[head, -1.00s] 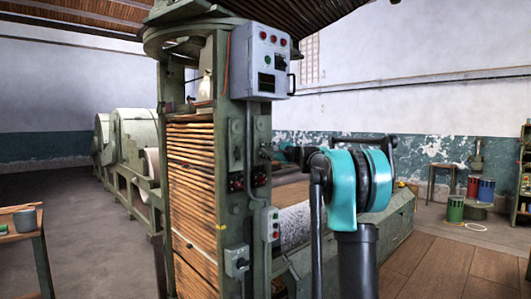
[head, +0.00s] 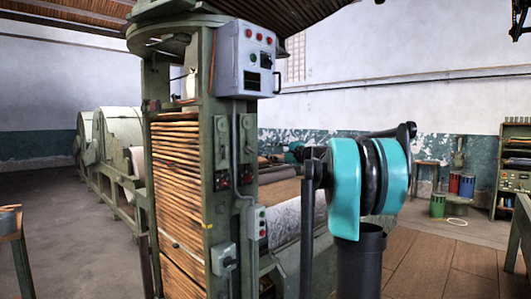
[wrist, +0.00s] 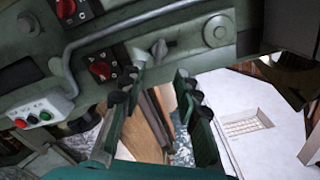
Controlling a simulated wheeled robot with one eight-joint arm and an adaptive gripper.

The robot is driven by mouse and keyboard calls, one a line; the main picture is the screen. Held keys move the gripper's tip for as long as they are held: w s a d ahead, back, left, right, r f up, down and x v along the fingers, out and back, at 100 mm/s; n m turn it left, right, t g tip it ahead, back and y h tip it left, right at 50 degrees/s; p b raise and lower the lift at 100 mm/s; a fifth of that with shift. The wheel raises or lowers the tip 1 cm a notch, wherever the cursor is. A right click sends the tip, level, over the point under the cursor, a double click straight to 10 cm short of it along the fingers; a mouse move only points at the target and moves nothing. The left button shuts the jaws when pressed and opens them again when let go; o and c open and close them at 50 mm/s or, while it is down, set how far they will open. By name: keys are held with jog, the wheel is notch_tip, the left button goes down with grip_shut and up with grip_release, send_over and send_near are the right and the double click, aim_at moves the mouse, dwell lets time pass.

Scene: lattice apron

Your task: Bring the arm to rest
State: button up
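My arm, with teal and black joints (head: 345,190), stands folded in the right foreground of the head view. My gripper does not show clearly there. In the wrist view my gripper (wrist: 158,80) has its two dark green fingers spread apart, with nothing between them. Past the fingers are the machine's green frame, with red knobs (wrist: 101,70), and brown boards on the floor. I cannot tell how far the fingertips are from the frame.
A tall green machine post with stacked wooden slats (head: 178,200) stands close on the left. Its grey control box (head: 246,60) is above. Coloured drums (head: 467,186) and a shelf (head: 512,165) stand at the back right. Wooden floor (head: 440,262) lies open at the lower right.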

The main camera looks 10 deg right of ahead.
jog(key=shift+s, duration=0.1)
jog(key=s+a+f+n+g+h, duration=0.2)
jog(key=s+a+f+n+g, duration=0.25)
jog(key=s+f, duration=0.85)
jog(key=s+a+f+n+g+h, duration=0.25)
jog(key=s+a+f+n, duration=0.4)
jog(key=f, duration=0.95)
jog(key=s+d+f+n+g+h, duration=0.1)
jog(key=s+d+f+n+h, duration=0.2)
jog(key=s+f, duration=0.8)
jog(key=s+d+f+n+g+h, duration=0.2)
jog(key=s+d+f, duration=0.3)
jog(key=s+f, duration=0.6)
jog(key=s+h, duration=0.1)
jog(key=s, duration=0.3)
jog(key=shift+s+d+n, duration=0.15)
jog(key=shift+d+n, duration=0.1)
jog(key=shift+n, duration=0.15)
jog(key=shift+r, duration=0.1)
